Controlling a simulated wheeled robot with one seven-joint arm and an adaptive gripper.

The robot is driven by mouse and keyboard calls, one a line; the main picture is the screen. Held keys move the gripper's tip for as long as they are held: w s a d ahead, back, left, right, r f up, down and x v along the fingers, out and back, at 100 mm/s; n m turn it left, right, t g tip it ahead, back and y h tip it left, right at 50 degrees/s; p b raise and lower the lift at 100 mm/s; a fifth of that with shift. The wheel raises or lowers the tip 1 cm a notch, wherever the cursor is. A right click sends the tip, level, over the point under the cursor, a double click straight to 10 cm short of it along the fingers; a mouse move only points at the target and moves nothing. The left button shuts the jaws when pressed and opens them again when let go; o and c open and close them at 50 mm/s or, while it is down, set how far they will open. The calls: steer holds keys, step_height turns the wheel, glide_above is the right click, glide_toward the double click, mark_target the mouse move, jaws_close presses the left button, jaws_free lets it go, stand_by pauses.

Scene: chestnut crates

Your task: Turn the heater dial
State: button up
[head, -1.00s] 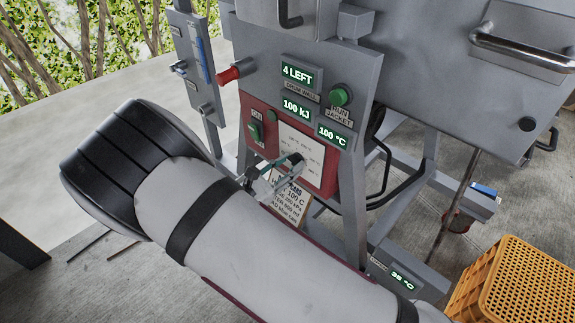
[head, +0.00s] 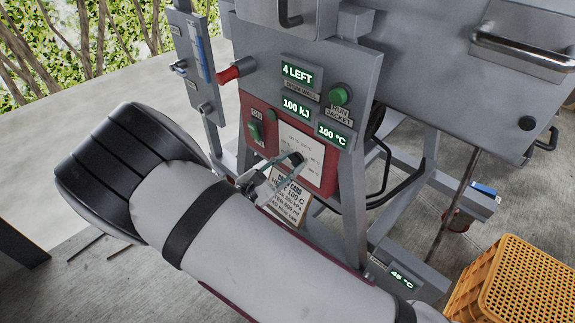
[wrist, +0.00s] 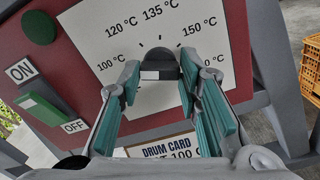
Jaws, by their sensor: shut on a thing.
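The heater dial (wrist: 158,62) is a dark round knob with a white mark, on a white scale plate (wrist: 110,35) with 100, 120, 135 and 150 °C marks. In the wrist view, my gripper (wrist: 159,77) has its two teal-padded fingers on either side of the knob, shut on it. In the head view the dial (head: 296,158) is small and partly hidden by my gripper (head: 278,168). The plate sits on a red panel (head: 258,110). Which mark the dial points to cannot be told.
A green ON/OFF switch (wrist: 42,108) is left of the plate. A drum card (head: 290,200) hangs below. Displays above read 4 LEFT, 100 kJ and 100 °C. A red handle (head: 235,70) sticks out at the left. A yellow crate (head: 505,285) stands at lower right.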

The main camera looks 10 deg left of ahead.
steer(key=o, duration=1.1)
steer(key=shift+o, duration=0.2)
steer(key=v, duration=1.2)
